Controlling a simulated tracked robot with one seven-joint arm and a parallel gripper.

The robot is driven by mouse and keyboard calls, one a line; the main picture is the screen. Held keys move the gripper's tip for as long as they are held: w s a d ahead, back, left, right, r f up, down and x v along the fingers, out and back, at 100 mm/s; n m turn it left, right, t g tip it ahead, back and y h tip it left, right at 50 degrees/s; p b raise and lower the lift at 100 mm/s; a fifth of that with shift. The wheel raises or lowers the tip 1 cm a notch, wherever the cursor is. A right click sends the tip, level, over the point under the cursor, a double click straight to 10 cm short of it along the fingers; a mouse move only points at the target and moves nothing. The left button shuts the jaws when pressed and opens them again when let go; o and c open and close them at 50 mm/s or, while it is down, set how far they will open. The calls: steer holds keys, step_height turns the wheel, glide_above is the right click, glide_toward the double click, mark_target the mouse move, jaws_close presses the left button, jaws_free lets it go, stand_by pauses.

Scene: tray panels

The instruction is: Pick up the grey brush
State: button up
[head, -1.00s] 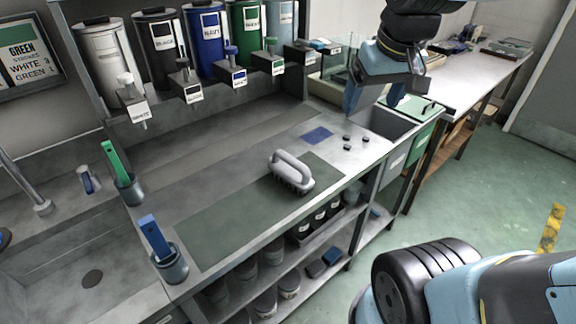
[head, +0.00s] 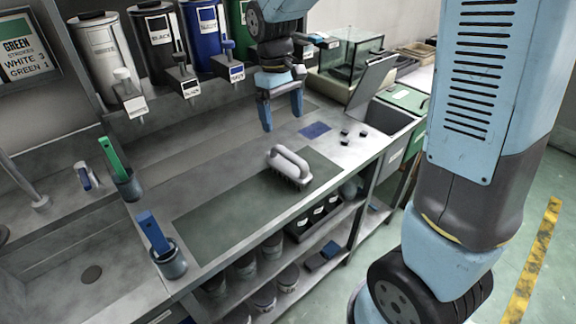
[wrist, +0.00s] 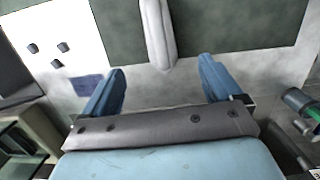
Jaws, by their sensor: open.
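The grey brush (head: 290,168) lies bristles down on the dark green mat, its looped handle on top. In the wrist view the brush (wrist: 158,35) shows from above at the top middle, ahead of the gap between my fingers. My gripper (head: 283,118) is open and empty, pointing down above the counter, behind the brush and apart from it. The wrist view shows both blue fingers of my gripper (wrist: 162,85) spread wide with nothing between them.
The dark mat (head: 215,220) lies on the grey counter. A blue patch (head: 315,130) and small dark pieces (head: 345,133) are to the right. Cups with a green tool (head: 113,160) and a blue tool (head: 153,235) stand left. Dispensers (head: 100,50) line the back.

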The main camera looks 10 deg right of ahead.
mark_target(286, 151)
steer(key=f, duration=0.6)
steer(key=s+f, duration=0.1)
steer(key=f, duration=0.2)
steer(key=shift+d, duration=0.25)
steer(key=shift+s+d+f, duration=0.1)
steer(key=shift+d+f, duration=0.05)
steer(key=shift+f, duration=1.15)
steer(key=shift+d+f, duration=0.15)
steer(key=shift+f, duration=1.1)
steer(key=c, duration=1.2)
